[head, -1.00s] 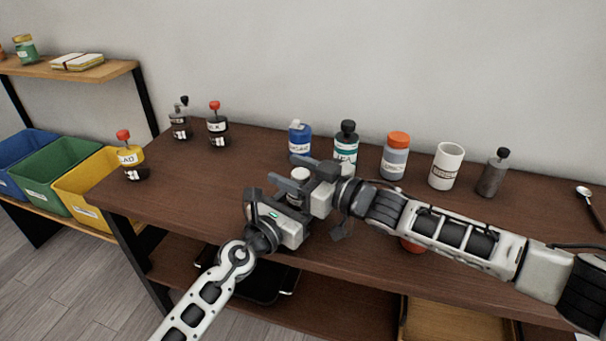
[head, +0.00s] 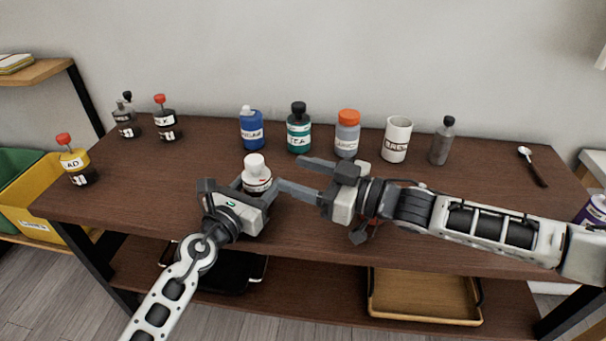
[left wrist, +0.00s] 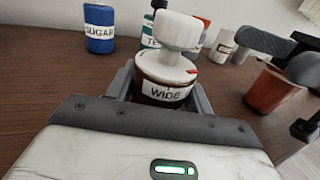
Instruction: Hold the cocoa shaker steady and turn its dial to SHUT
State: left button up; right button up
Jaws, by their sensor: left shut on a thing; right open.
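The cocoa shaker (head: 257,184) stands near the front of the brown table with a white dial knob (head: 254,161) on top. In the left wrist view the shaker body (left wrist: 162,91) shows a label reading WIDE, and the white dial (left wrist: 175,50) has a small red mark on its rim. My left gripper (head: 256,193) is shut on the shaker body from the front, a finger on each side. My right gripper (head: 292,174) is open and empty, just right of the dial and apart from it. The SHUT mark cannot be made out.
Behind stand a blue sugar bottle (head: 251,129), a teal tea bottle (head: 299,130), an orange-lidded jar (head: 347,135), a white mug (head: 396,141) and a grey bottle (head: 441,142). An orange-brown cup (left wrist: 270,92) is near my right arm. Red-topped bottles stand left.

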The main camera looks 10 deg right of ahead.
pick_arm(q)
jog(key=o, duration=1.1)
